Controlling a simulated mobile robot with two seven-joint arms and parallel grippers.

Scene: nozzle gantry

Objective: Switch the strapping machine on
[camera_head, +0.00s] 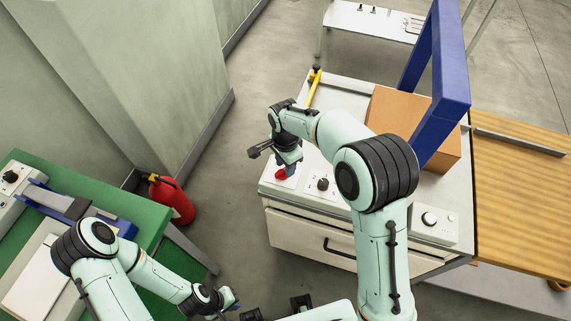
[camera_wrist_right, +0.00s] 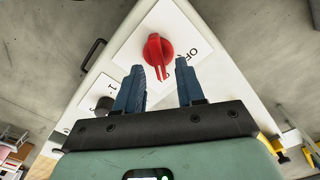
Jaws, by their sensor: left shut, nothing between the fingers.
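The strapping machine (camera_head: 345,207) is a white cabinet with a blue arch (camera_head: 437,75) over its top. A red rotary switch (camera_head: 281,174) sits on a white plate at its front left corner; it also shows in the right wrist view as a red knob (camera_wrist_right: 157,50) beside lettering that starts "OF". Its ridge points roughly down the picture. My right gripper (camera_head: 288,160) is just above the switch. In the wrist view its blue fingers (camera_wrist_right: 162,88) are apart, with the knob beyond their tips, not visibly touched. My left gripper (camera_head: 232,300) is shut and empty at the bottom.
A brown carton (camera_head: 400,118) stands under the arch. A black knob (camera_head: 323,184) and a dial box (camera_head: 432,222) are on the front edge. A yellow-handled item (camera_head: 314,86) lies behind. A green table (camera_head: 130,195) and a fire extinguisher (camera_head: 173,200) are left.

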